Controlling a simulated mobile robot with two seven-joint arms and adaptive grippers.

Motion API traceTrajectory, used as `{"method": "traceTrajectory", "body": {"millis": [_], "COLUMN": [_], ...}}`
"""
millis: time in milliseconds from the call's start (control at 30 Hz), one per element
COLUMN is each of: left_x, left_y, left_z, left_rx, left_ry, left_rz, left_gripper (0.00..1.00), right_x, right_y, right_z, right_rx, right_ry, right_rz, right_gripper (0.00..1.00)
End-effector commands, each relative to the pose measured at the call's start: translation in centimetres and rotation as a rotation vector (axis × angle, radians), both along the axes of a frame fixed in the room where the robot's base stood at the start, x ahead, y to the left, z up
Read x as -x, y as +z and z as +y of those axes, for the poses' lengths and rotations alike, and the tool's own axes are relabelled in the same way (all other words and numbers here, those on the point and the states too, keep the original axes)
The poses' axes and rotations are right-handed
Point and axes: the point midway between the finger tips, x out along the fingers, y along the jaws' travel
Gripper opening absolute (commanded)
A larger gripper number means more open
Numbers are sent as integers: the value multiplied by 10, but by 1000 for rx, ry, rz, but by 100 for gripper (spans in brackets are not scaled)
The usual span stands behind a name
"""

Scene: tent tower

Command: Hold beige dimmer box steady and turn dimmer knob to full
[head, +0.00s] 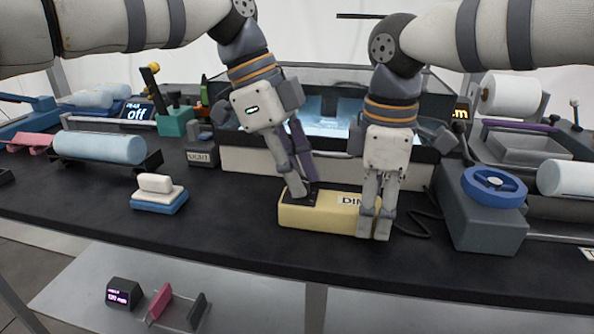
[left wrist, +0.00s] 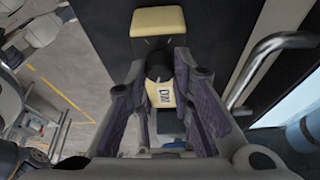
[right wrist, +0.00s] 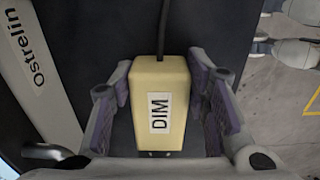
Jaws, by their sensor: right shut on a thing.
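The beige dimmer box (head: 330,218) lies on the black bench top, its DIM label partly covered in the head view. My right gripper (head: 375,228) is shut across the box's right part; in the right wrist view its fingers flank the box (right wrist: 174,82). My left gripper (head: 299,196) points down over the box's left end. The left wrist view shows the black dimmer knob (left wrist: 158,66) between its fingers, which look apart, with small gaps beside the knob. The knob's setting cannot be read. The box (left wrist: 158,22) shows beyond the knob there.
A dark cable (right wrist: 206,47) runs from the box. A grey block with a blue handwheel (head: 494,187) stands to the right. A blue-and-white sponge-like block (head: 158,193) lies to the left. A glass-fronted case (head: 330,118) stands behind. The bench's front edge is close.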

Motion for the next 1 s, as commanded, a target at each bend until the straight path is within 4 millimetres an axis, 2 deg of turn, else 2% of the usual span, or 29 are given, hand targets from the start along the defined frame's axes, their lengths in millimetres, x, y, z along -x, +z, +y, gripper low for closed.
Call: {"method": "traceTrajectory", "body": {"millis": [33, 67, 100, 333, 433, 533, 767, 1000], "left_x": [0, 0, 0, 0, -1, -3, -8, -10], "left_y": [0, 0, 0, 0, 6, 25, 86, 109], "left_z": [0, 0, 0, 0, 2, 10, 34, 44], "left_rx": [0, 0, 0, 0, 1, 0, 1, -1], "left_ry": [0, 0, 0, 1, 2, 4, 3, 2], "left_rz": [0, 0, 0, 0, -2, -4, -5, -2], "left_gripper": [33, 40, 41, 41, 41, 41, 41, 41], "right_x": [0, 0, 0, 0, 0, 0, 0, 0], "right_y": [0, 0, 0, 0, 0, 0, 0, 0], "right_z": [0, 0, 0, 0, 0, 0, 0, 0], "right_rx": [0, 0, 0, 0, 0, 0, 0, 0], "right_ry": [-1, -1, -1, 0, 0, 0, 0, 0], "right_rz": [0, 0, -1, 0, -1, -1, 0, 0], "right_gripper": [11, 11, 11, 11, 11, 11, 11, 11]}}
